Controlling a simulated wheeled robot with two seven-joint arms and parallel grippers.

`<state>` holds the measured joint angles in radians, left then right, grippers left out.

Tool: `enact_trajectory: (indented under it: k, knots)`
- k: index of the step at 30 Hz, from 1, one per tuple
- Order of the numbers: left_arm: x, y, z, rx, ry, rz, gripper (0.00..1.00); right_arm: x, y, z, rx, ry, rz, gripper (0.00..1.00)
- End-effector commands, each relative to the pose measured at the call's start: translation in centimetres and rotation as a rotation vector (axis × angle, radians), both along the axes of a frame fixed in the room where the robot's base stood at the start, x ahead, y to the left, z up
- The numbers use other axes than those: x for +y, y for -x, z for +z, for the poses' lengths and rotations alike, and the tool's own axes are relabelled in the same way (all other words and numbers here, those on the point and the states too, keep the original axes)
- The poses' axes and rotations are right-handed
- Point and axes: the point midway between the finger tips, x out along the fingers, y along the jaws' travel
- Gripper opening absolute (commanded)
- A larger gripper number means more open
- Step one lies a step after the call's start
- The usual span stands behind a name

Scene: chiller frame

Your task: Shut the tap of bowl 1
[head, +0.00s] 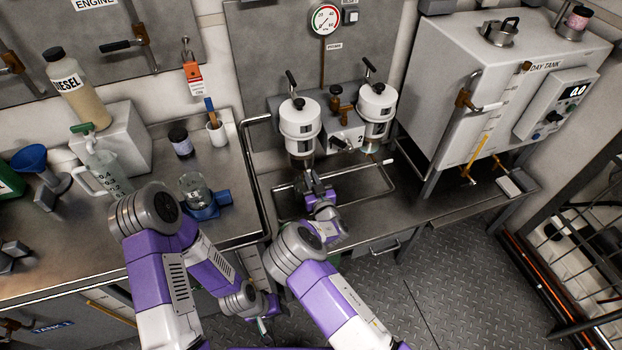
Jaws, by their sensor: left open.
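Two white filter bowls hang on the grey panel at the back. The left white bowl (300,122) is probably bowl 1, but I cannot read a number on it. The right white bowl (376,103) stands beside it. A grey selector block (345,139) with a "2" mark sits between them. My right gripper (308,180) is just below the left bowl, at the height of its underside. Its fingers are small and overlap the fittings there, so the tap and any contact are hidden. My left gripper (266,328) is low in front of the bench, open and away from the bowls.
A metal rail (256,180) borders the bowl bay. A glass beaker (195,188) on a blue stand (212,206), a dark jar (181,142) and a white cup (217,133) stand on the left bench. The day tank (500,80) stands to the right.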

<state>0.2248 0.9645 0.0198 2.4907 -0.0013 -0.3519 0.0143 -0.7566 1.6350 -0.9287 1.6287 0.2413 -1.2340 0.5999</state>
Motion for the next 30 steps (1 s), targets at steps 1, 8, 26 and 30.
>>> enact_trajectory:
  k: [1,8,26,30]
  knots:
    - [0.0,0.0,0.0,0.0,0.0,0.0,0.43,0.0,0.0,0.0,0.0,0.0,0.0,0.0]
    - [0.0,0.0,0.0,0.0,0.0,0.0,0.43,-0.1,0.0,0.0,0.002,-0.007,-0.001,0.0]
    - [0.0,0.0,-1.2,0.0,0.0,0.0,0.43,-2.0,-0.7,-0.2,0.108,-0.356,-0.005,0.0]
    - [0.0,0.0,-2.1,0.0,0.0,0.0,0.43,-2.5,-0.9,-0.6,0.149,-0.481,-0.003,0.0]
